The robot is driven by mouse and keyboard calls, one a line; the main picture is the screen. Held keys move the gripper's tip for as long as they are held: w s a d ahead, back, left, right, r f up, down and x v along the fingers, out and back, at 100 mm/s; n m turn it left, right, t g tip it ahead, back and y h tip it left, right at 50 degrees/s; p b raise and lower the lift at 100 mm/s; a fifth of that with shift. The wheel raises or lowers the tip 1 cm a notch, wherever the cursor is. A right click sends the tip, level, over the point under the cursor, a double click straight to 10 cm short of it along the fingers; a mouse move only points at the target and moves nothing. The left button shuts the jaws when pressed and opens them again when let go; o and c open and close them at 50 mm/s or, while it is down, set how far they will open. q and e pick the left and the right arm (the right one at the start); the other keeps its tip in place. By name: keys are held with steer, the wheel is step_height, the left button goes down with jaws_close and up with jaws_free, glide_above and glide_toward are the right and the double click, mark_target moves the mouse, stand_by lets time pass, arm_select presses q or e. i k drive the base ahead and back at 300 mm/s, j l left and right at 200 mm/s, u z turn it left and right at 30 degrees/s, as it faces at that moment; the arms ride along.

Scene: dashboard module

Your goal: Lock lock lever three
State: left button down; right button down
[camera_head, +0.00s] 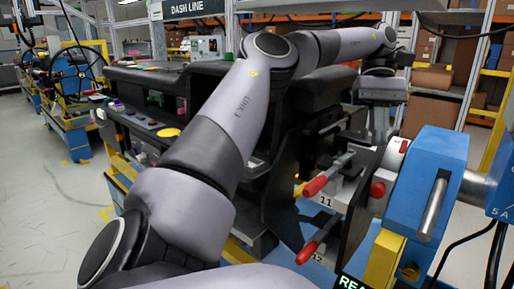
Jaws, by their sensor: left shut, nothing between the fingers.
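Two levers with red grips show right of centre: an upper lever (328,175) above a plate marked 11, and a lower lever (311,248) near a plate marked 12. Both slant down to the left. I cannot tell which lever is number three, as no such label is readable. My left arm crosses the view from lower left to upper right. My left gripper (381,68) is small and dark at its far end, shut and empty, above and behind the levers. It looks apart from them. My right gripper is out of view.
The black dashboard module (205,82) stands behind my left arm, which hides part of it. A blue fixture block (428,165) with a metal bar stands at the right, with red knobs beside it. Shelves with boxes line the back. Open floor (45,190) lies at the left.

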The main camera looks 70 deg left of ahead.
mark_target(425, 233)
steer(key=k+l+u, duration=0.15)
steer(key=k+u, duration=0.15)
steer(key=k, duration=0.7)
